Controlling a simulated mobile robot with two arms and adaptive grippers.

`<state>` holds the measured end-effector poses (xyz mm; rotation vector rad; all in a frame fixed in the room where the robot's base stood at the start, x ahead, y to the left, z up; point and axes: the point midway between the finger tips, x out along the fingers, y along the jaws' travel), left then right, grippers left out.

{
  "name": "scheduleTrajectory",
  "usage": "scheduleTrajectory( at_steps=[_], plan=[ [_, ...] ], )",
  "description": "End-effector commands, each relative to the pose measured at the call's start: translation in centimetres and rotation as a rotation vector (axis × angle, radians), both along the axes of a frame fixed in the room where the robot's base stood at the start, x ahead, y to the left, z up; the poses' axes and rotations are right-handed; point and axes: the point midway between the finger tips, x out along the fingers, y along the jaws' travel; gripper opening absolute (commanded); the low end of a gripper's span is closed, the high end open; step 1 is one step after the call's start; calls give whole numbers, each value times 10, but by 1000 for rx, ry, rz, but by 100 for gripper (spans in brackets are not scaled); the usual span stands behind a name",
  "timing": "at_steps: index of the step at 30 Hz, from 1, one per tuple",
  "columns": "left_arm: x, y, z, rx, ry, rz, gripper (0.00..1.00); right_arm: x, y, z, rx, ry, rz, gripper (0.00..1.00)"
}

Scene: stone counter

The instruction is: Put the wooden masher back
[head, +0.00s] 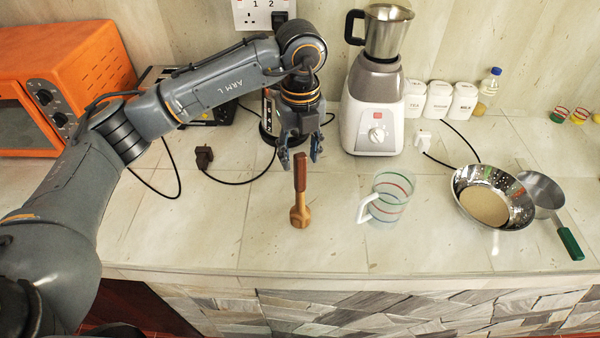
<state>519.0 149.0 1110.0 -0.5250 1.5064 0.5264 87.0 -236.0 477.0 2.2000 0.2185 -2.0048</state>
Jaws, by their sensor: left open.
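The wooden masher (300,192) stands on the stone counter with its wide pale end down and its dark handle up. My left gripper (299,160) is above and slightly behind the handle top, fingers pointing down. It is open, with its two fingers apart on either side of the handle's line. I cannot tell whether the fingers touch the handle. A dark container (268,118) with lettering stands behind my gripper, partly hidden by it. My right gripper does not show.
A glass mug (391,196) with coloured rings stands right of the masher. A white blender (373,115) is behind it. An orange oven (75,65) is at left. Black cables cross the counter.

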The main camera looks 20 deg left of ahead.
Motion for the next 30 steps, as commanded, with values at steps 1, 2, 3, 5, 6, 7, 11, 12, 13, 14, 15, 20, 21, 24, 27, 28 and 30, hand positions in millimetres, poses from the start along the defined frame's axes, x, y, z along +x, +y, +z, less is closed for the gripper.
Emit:
scheduleTrajectory(
  at_steps=[1, 2, 3, 5, 6, 7, 11, 12, 13, 14, 15, 20, 21, 24, 27, 28, 30],
  plan=[
    [1, -1, 9, -1, -5, 0, 47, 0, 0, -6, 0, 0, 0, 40],
    [1, 0, 15, 0, -4, 0, 47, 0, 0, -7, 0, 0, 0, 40],
    [1, 0, 22, 0, -4, 1, 47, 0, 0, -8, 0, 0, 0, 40],
    [1, 0, 31, 0, -1, 2, 47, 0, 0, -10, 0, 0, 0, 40],
    [1, 0, 37, 0, -3, 3, 47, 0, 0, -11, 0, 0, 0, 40],
    [1, 0, 40, 0, -2, 2, 47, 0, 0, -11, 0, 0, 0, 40],
    [0, 0, 48, 1, 1, 1, 47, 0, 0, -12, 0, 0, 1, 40],
    [0, 0, 50, 1, 1, 1, 47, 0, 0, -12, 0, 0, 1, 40],
    [0, 0, 50, 1, 1, 1, 47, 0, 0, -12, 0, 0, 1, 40],
    [0, 0, 51, 1, 1, 1, 47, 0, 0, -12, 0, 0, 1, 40],
    [0, 0, 51, 1, 1, 1, 47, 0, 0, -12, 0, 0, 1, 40],
    [0, 0, 50, 1, 1, 1, 47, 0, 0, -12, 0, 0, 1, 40],
    [0, 0, 50, 1, 1, 1, 47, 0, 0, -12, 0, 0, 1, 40],
    [0, 0, 50, 1, 1, 1, 47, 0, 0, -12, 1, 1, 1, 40],
    [0, 0, 50, 1, 1, 1, 47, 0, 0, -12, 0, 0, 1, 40],
    [0, 0, 50, 1, 1, 1, 47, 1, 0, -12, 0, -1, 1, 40],
    [0, 0, 50, 1, 1, 1, 47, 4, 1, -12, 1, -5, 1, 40]
  ],
)
